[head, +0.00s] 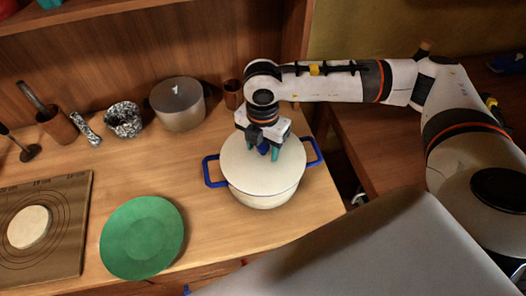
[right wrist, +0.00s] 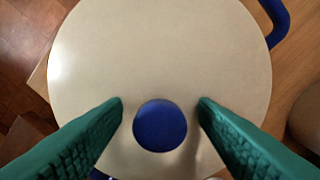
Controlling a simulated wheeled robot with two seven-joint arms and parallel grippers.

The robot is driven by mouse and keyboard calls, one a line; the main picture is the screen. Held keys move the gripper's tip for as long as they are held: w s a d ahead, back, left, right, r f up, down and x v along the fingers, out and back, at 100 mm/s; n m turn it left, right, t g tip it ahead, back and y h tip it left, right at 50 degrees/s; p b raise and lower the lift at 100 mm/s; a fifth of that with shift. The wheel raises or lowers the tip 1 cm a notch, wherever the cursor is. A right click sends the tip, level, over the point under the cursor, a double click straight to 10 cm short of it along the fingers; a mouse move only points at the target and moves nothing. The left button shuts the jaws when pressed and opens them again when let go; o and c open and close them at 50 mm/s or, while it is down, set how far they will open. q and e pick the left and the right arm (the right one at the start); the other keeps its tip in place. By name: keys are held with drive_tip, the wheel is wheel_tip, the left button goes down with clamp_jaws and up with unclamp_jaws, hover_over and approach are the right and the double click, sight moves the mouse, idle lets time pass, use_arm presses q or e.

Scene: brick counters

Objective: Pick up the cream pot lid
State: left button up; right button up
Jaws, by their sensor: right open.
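The cream pot lid (head: 256,172) lies on a cream pot (head: 262,200) with blue side handles, on the wooden counter. Its round blue knob shows in the right wrist view (right wrist: 160,125), in the middle of the pale lid (right wrist: 160,55). My right gripper (head: 263,151) is above the lid, pointing down. Its green fingers (right wrist: 160,108) are open, one on each side of the knob, with a gap on both sides. Whether the fingertips touch the lid, I cannot tell. My left gripper is not in view.
A green plate (head: 142,237) lies left of the pot. Farther left is a board (head: 68,222) with a dough disc. A grey pot (head: 178,104), a stone mortar (head: 123,119) and a brown cup (head: 233,94) stand behind. The counter's right edge is close to the pot.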

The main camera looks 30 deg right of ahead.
clamp_jaws()
